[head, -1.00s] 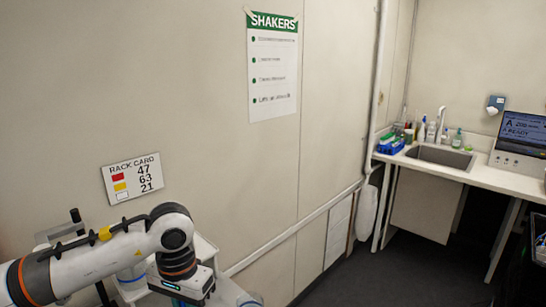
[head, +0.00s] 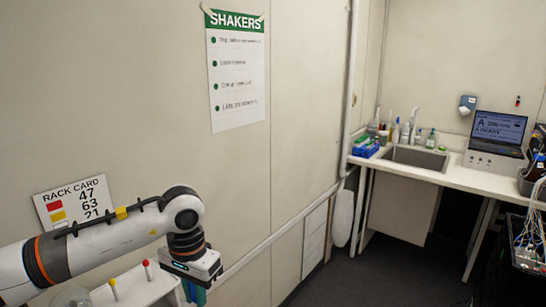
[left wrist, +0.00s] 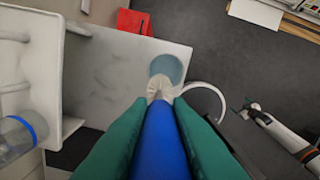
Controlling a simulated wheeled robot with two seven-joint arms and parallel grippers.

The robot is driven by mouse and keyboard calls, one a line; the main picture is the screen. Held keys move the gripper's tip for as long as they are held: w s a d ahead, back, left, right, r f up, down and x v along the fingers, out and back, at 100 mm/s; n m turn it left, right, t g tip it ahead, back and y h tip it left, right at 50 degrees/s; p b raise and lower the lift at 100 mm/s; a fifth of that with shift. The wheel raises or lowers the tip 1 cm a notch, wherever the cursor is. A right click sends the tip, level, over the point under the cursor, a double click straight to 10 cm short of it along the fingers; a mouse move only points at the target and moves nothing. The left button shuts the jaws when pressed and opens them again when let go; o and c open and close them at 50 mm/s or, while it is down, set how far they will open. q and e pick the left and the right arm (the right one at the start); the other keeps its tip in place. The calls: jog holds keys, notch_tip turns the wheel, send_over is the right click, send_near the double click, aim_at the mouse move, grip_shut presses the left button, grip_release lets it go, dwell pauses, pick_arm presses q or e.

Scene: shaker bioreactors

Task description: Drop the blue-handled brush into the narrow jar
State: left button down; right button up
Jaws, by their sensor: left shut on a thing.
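My left gripper (head: 194,292) hangs at the bottom of the head view, its fingers partly cut off by the frame edge. In the left wrist view its two green fingers (left wrist: 160,112) are shut on the blue handle of the brush (left wrist: 157,140). A pale, whitish part of the brush shows beyond the fingertips. A round teal shape (left wrist: 166,68) lies just past that pale tip, over a white surface. I cannot tell whether it is the narrow jar or part of the brush. A clear vessel with a blue rim (left wrist: 18,136) stands at the left.
A white stand (head: 135,290) holds red- and yellow-topped items below my left arm. A white-and-black arm (left wrist: 288,138), probably my right one, shows in the wrist view; its jaws are too small to judge. The sink counter (head: 455,172) is far right, with open dark floor before it.

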pick_arm(q)
notch_tip(320, 180, down, 2)
jog(key=shift+w+f, duration=0.1)
jog(key=shift+w, duration=0.05)
jog(key=shift+f, duration=0.25)
pick_arm(e)
jog(key=shift+w+d+f, duration=0.1)
jog(key=shift+w+f, duration=0.25)
jog(key=shift+w, duration=0.05)
pick_arm(q)
jog(key=c, duration=1.3)
grip_release()
jog(key=shift+o, duration=0.2)
jog(key=shift+r+b, duration=0.45)
jog(key=shift+r, duration=0.05)
notch_tip(320, 180, up, 11)
jog(key=b, duration=0.2)
jog(key=shift+b, duration=0.4)
pick_arm(e)
notch_tip(320, 180, down, 3)
jog(key=shift+f, duration=0.15)
